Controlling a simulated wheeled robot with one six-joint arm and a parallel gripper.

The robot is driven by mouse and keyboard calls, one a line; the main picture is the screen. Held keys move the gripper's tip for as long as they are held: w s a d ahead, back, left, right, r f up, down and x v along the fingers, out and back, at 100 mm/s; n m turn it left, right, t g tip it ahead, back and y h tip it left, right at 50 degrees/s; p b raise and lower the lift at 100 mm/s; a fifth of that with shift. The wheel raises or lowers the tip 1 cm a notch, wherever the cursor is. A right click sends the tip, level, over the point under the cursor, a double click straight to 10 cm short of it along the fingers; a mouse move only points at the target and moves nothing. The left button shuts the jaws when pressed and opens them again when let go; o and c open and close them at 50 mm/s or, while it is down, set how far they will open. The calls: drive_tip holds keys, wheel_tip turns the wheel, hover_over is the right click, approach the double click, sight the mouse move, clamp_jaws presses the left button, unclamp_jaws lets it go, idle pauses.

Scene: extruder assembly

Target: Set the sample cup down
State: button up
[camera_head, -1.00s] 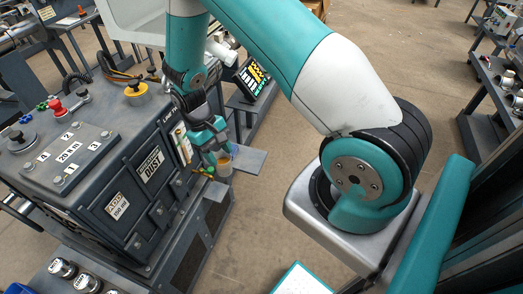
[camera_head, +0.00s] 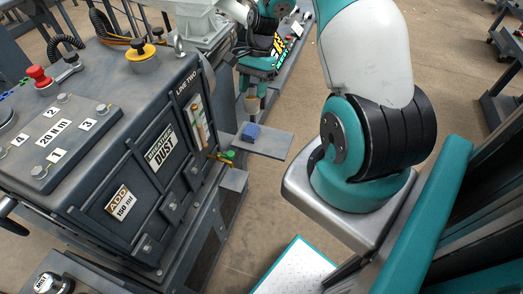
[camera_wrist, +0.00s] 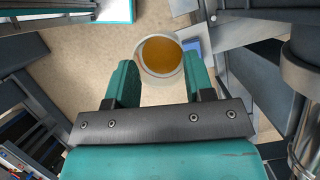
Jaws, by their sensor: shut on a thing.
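The sample cup (camera_wrist: 148,73) is a pale round cup with amber contents, seen from above in the wrist view. My gripper (camera_wrist: 160,76) is shut on it, with a green finger on each side. In the head view my gripper (camera_head: 257,92) points down, and the tan cup (camera_head: 251,104) hangs below it, appearing upright. A grey shelf (camera_head: 273,144) juts from the machine below the cup in the picture. The cup looks apart from the shelf, though its exact height is hard to tell.
A blue block (camera_head: 250,131) sits on the shelf; a blue patch (camera_wrist: 193,46) shows beside the cup in the wrist view. A smaller ledge (camera_head: 234,180) is nearer. The dark machine (camera_head: 120,130) fills the left. Floor is open right of the shelf.

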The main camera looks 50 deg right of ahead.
drive_tip(key=s+d+f+m+t+b, duration=0.2)
drive_tip(key=s+d+m+t+b, duration=0.25)
drive_tip(key=d+m, duration=0.5)
hover_over(281, 142)
drive_tip(key=shift+m+g, duration=0.25)
drive_tip(key=shift+g, duration=0.1)
wheel_tip(281, 142, down, 20)
drive_tip(key=shift+f+b, duration=0.1)
drive_tip(key=shift+b, duration=0.3)
